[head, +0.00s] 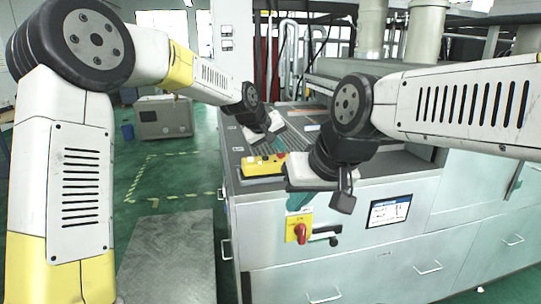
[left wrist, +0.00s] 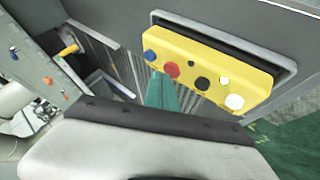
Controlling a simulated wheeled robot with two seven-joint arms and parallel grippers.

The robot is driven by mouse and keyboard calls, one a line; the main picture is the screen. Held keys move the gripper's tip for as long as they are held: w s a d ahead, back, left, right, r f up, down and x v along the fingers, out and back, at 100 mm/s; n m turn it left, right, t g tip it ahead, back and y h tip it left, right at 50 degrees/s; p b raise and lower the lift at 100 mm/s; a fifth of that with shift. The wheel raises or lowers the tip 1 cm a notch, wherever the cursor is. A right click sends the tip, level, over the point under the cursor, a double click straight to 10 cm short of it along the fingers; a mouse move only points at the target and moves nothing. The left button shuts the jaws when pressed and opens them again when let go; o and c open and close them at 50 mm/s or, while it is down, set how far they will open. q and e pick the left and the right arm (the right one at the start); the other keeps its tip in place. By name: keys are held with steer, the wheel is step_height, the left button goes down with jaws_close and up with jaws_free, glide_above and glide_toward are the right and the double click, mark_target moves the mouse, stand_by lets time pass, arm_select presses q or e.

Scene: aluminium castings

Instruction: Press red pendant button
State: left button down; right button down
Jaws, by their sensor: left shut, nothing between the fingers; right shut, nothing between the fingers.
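The yellow pendant (head: 263,165) lies on the grey machine top, near its front left edge. In the left wrist view the pendant (left wrist: 210,58) carries a red button (left wrist: 172,70) between a blue button and a large black one, with a white button at its right end. My left gripper (head: 281,146) is shut and empty, just behind the pendant. Its teal fingers (left wrist: 161,92) point at the pendant's edge, just below and left of the red button; whether they touch cannot be told. My right gripper (head: 299,202) is shut and empty in front of the machine, pointing down.
A red rotary switch (head: 301,233) on a yellow plate and a small display (head: 390,211) are on the machine front, below my right gripper. Slatted grating covers part of the machine top. Green floor (head: 165,180) is open at the left.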

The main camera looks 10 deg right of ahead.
mark_target(279, 155)
arm_select(q)
steer(key=shift+f, duration=0.45)
stand_by(0.7)
steer(key=shift+r, duration=0.9)
steer(key=shift+r, duration=2.5)
